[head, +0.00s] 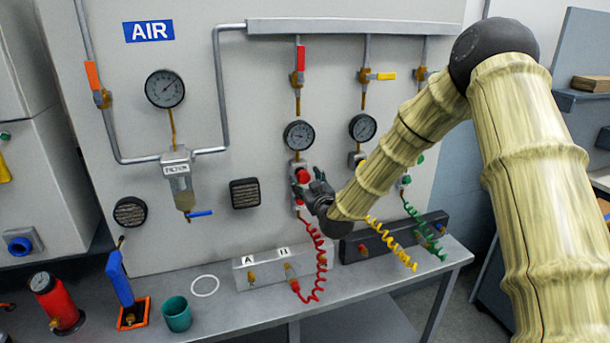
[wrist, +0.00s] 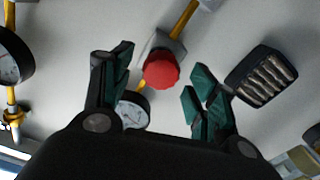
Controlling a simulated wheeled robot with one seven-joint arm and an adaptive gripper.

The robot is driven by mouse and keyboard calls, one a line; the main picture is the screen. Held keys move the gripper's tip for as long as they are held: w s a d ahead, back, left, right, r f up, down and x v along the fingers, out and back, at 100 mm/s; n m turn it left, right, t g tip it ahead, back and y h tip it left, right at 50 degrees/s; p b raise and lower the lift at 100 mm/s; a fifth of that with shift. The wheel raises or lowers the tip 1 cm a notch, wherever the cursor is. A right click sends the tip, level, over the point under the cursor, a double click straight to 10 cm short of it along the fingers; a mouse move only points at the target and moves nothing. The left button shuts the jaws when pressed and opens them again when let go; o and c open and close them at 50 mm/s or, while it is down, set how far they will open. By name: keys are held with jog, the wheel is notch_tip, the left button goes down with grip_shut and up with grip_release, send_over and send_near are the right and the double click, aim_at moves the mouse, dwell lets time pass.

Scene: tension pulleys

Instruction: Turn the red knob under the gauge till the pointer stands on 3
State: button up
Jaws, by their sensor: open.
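The red knob (head: 302,176) is on the wall panel, directly below a round white-faced gauge (head: 298,135) with a black rim. The gauge's pointer is too small to read against the numbers. My gripper (head: 316,188) is at the knob's lower right in the head view and partly overlaps its mount. In the wrist view, the knob (wrist: 161,69) shows between the open, dark green fingers, with a visible gap on each side. The gauge (wrist: 133,110) shows below the knob there, partly hidden by the left finger and the gripper body.
A red coiled hose (head: 317,260) hangs below the knob. A black vent (head: 244,193) and the filter (head: 178,180) are on the left. The bench below holds a teal cup (head: 177,314).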

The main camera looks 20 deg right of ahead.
jog(key=shift+w, duration=0.95)
jog(key=c, duration=1)
jog(key=shift+f+m+b, duration=0.2)
jog(key=shift+m+b, duration=0.7)
jog(key=shift+b, duration=0.35)
jog(key=shift+m+b, duration=0.9)
jog(key=shift+b, duration=0.35)
jog(key=shift+r+m+b, duration=0.25)
jog(key=shift+m+b, duration=0.55)
jog(key=shift+m, duration=0.1)
jog(key=o, duration=1)
jog(key=shift+d, duration=0.1)
